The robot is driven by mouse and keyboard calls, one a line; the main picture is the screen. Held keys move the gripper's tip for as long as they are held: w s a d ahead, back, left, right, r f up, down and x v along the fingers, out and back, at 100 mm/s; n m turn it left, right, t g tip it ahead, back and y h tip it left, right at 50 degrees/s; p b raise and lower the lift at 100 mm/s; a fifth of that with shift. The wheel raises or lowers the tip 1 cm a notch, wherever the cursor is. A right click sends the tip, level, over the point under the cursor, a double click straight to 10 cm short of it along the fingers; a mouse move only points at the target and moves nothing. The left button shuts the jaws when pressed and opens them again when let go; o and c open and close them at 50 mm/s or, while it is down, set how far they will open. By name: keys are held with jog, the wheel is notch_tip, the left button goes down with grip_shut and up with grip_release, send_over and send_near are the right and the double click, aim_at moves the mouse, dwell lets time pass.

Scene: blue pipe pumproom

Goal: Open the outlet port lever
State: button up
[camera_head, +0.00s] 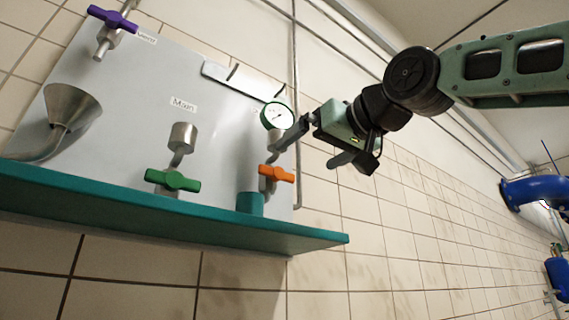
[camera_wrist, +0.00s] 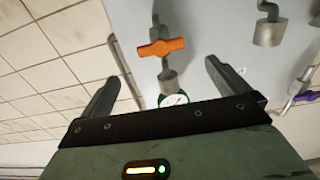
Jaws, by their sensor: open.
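An orange lever (camera_head: 277,174) sits on a metal valve at the right side of the grey panel, above a teal shelf and below the pressure gauge (camera_head: 277,116). Its handle lies roughly crosswise to the pipe. The label naming the outlet port cannot be read in either view. My gripper (camera_head: 308,156) is open and empty, up and right of the orange lever in the head view. In the wrist view, the orange lever (camera_wrist: 160,47) appears between the two fingers, apart from them and farther off toward the panel.
A green lever (camera_head: 172,181) under a "Main" label and a purple lever (camera_head: 112,19) are on the same panel (camera_head: 225,140). A metal funnel (camera_head: 70,104) is at the left. The teal shelf (camera_head: 190,222) juts out below.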

aim_at(279, 173)
jog(key=p+x, duration=0.4)
jog(key=x, duration=0.5)
jog(key=shift+w+a, duration=0.1)
jog(key=shift+a, duration=0.05)
jog(key=c, duration=0.9)
